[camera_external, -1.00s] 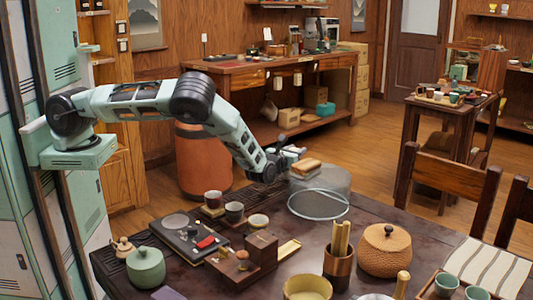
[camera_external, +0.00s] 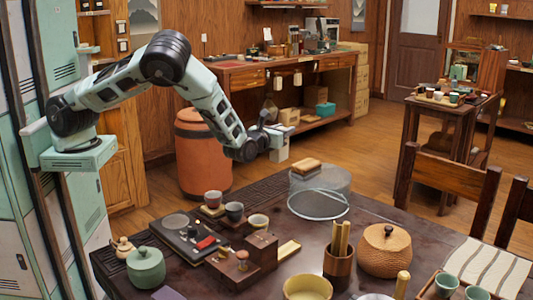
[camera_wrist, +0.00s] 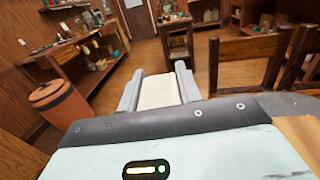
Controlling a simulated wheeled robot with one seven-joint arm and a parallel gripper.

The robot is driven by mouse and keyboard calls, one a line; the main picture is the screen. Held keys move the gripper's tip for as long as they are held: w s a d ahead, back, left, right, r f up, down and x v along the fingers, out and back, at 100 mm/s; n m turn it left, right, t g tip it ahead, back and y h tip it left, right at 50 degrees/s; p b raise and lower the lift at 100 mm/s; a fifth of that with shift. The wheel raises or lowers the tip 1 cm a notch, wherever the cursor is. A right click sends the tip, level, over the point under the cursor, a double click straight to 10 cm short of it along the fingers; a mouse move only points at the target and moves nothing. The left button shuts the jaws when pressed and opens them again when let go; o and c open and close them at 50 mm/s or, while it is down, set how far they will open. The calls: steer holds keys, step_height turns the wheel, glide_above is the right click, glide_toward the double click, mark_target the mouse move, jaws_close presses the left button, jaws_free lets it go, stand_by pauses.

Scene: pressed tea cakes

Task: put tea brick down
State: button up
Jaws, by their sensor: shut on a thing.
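My gripper (camera_external: 278,150) is raised left of a translucent grey drum with a clear ring at its front (camera_external: 320,195), beyond the dark table's far edge. In the wrist view my gripper (camera_wrist: 158,82) is shut on a flat cream block (camera_wrist: 160,92), which I take to be the tea brick. It lies between the two grey fingers, clear of any surface. In the external view the block is hard to tell from the pale fingers. A brown and tan slab (camera_external: 305,167) rests on the drum, apart from my gripper.
An orange-brown barrel (camera_external: 203,160) stands behind. Chairs (camera_external: 450,180) stand at right.

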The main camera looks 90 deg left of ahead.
steer(key=s+d+m+t+h, duration=0.1)
steer(key=s+d+t, duration=0.1)
steer(key=s+d, duration=0.5)
steer(key=shift+m, duration=0.3)
steer(key=shift+w+d+f+p, duration=0.1)
steer(key=shift+d+f+p, duration=0.05)
steer(key=shift+f, duration=1.45)
steer(key=shift+w+d+f+p, duration=0.15)
steer(key=shift+f, duration=1.4)
steer(key=shift+w+d+f+p, duration=0.1)
steer(key=shift+d+f+p, duration=0.05)
steer(key=shift+f, duration=1.45)
steer(key=o, duration=1.1)
steer(key=shift+f, duration=0.15)
steer(key=shift+c, duration=0.2)
